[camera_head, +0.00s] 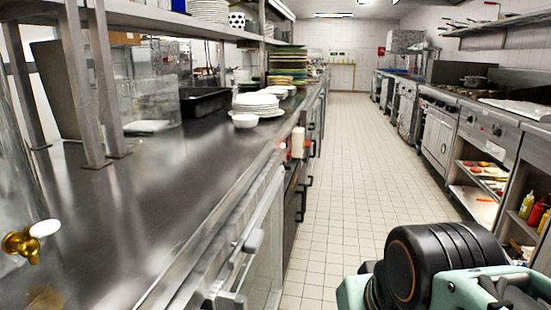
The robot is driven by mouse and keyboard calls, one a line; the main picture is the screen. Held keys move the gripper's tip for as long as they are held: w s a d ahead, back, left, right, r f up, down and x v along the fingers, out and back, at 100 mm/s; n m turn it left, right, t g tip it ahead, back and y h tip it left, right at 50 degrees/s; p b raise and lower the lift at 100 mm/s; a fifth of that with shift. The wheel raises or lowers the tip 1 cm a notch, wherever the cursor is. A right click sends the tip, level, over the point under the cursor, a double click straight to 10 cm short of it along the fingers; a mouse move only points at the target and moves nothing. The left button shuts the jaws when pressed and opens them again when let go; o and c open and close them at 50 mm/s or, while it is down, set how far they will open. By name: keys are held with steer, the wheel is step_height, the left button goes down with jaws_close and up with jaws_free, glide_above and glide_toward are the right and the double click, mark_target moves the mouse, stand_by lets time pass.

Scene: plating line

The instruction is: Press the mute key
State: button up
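I cannot make out a mute key for certain in the head view. A small red spot with a bright centre (283,146) shows at the counter's front edge, beside a pale upright box (298,142). The red spot is too small to tell whether it is a key or a light. Teal and black links of my arm fill the bottom right corner. No fingertips of my gripper can be made out, so its opening and anything in it are hidden.
A long steel counter (150,200) runs along the left, with stacked white plates (257,101), a bowl (244,121) and a black tray (204,103). A brass tap (22,244) stands at lower left. Stoves (440,115) line the right. The tiled aisle (345,170) is clear.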

jaws_close()
stand_by(1.3)
